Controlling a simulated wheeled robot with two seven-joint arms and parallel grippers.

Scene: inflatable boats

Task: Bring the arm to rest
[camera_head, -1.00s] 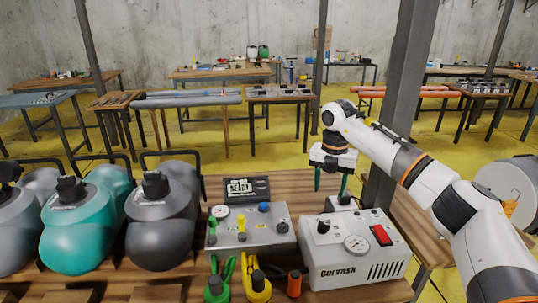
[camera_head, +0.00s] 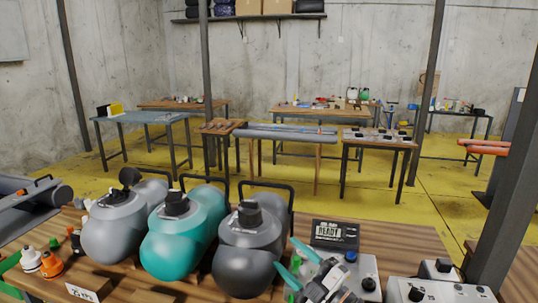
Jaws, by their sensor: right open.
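My right gripper (camera_head: 286,254) shows at the bottom, right of centre. Its two teal fingers are apart and point up and left, with nothing seen between them. It is in front of the right edge of the dark grey pump (camera_head: 243,262) in the picture and partly hides the grey control box (camera_head: 367,272). I cannot tell whether it touches either. My left gripper is not in view.
A teal pump (camera_head: 175,240) and a light grey pump (camera_head: 112,228) stand left of the dark one on the wooden bench. A small display reading READY (camera_head: 334,232) stands behind the control box. A dark post (camera_head: 512,195) rises at the right.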

